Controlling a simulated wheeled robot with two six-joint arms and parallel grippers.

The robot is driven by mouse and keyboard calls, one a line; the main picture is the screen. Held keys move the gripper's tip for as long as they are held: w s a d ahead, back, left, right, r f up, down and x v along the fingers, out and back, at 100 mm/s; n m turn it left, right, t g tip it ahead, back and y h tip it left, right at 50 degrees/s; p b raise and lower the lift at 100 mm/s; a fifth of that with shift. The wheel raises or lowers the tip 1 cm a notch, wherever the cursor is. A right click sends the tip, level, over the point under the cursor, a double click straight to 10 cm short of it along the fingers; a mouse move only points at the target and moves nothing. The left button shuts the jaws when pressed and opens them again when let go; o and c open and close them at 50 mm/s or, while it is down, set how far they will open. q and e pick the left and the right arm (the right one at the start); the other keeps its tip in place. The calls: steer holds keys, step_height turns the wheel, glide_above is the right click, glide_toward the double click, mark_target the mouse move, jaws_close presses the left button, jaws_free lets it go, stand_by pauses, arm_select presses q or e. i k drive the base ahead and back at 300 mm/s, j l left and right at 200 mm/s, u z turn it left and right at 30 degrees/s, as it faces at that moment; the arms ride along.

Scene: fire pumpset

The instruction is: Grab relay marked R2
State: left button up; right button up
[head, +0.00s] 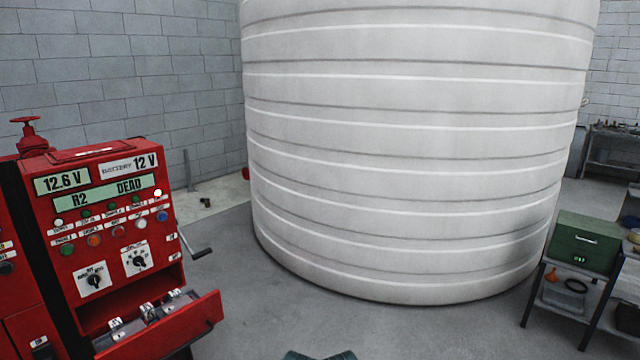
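A red control panel (110,180) stands at the left. Its green display (108,194) reads "R2 DEAD". Below the knobs, an open red drawer (206,312) juts out. Small grey relay-like parts with white tags sit in it: a near-left one (115,325), a middle one (148,310) and a far-right one (176,293). The tags are too small to read surely, so I cannot tell which one is marked R2. Neither of my grippers is recognisable in the head view.
A large white ribbed tank (415,150) fills the middle. A crank handle (195,245) sticks out from the panel's right side. A green toolbox (584,243) sits on a shelf unit (570,308) at the right. The floor (270,315) between panel and tank is clear.

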mark_target(147, 310)
steer(key=u, duration=1.35)
